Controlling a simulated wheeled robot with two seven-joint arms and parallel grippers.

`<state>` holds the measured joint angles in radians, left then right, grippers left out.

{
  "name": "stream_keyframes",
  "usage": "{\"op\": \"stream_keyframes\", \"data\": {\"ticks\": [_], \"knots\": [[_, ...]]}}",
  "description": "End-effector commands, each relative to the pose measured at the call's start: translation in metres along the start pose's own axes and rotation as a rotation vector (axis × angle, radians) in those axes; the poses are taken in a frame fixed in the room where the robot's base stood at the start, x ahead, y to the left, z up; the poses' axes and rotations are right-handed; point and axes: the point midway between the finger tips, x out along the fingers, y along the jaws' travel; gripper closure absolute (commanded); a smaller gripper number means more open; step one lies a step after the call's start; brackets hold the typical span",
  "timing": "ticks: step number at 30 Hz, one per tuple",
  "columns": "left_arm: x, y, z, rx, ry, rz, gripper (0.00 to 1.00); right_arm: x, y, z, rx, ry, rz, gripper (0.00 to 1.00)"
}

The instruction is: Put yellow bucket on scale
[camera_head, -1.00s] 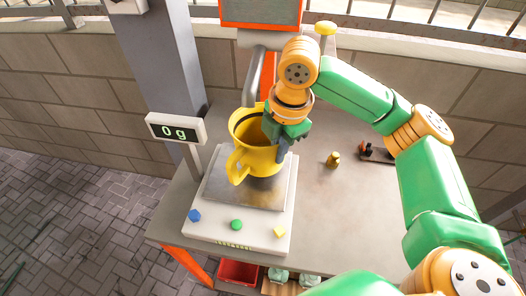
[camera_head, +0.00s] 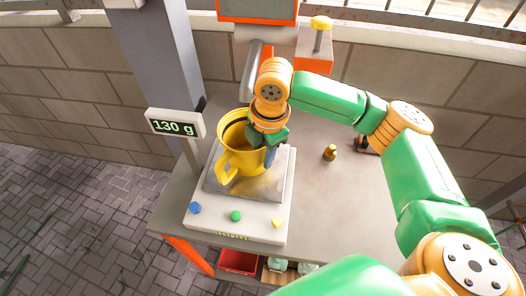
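The yellow bucket (camera_head: 233,161) stands upright on the metal plate of the scale (camera_head: 214,213), towards the plate's back left. My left gripper is not in view.
The grey table (camera_head: 325,200) has free room right of the scale. A small brass weight (camera_head: 330,152) stands there, with a dark tool (camera_head: 367,144) behind it. A grey post rises behind the display. A red bin (camera_head: 239,262) sits below the table.

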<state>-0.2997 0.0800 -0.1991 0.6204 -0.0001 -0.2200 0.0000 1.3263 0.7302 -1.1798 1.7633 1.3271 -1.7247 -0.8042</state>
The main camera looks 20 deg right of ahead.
Motion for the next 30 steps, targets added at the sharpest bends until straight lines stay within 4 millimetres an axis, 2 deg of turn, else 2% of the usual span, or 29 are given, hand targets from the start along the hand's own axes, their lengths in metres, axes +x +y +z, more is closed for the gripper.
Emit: {"op": "stream_keyframes", "data": {"ticks": [5,8,15,19,23,30], "knots": [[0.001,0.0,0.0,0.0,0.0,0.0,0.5,-0.001,0.0,0.0,0.0,0.0,0.0,0.63],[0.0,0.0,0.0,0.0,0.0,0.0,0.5,-0.015,0.002,0.0,0.0,0.001,0.004,0.63],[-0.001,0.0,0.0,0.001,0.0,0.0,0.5,-0.083,0.002,0.0,0.0,0.0,0.005,0.63],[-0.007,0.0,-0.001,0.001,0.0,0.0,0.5,-0.112,0.002,0.0,0.0,-0.001,0.004,0.63],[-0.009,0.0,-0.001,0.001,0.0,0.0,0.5,-0.122,0.001,0.0,0.001,-0.001,0.0,0.63],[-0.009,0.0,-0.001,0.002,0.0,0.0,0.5,-0.123,0.001,0.0,0.001,0.0,-0.001,0.63]]}}
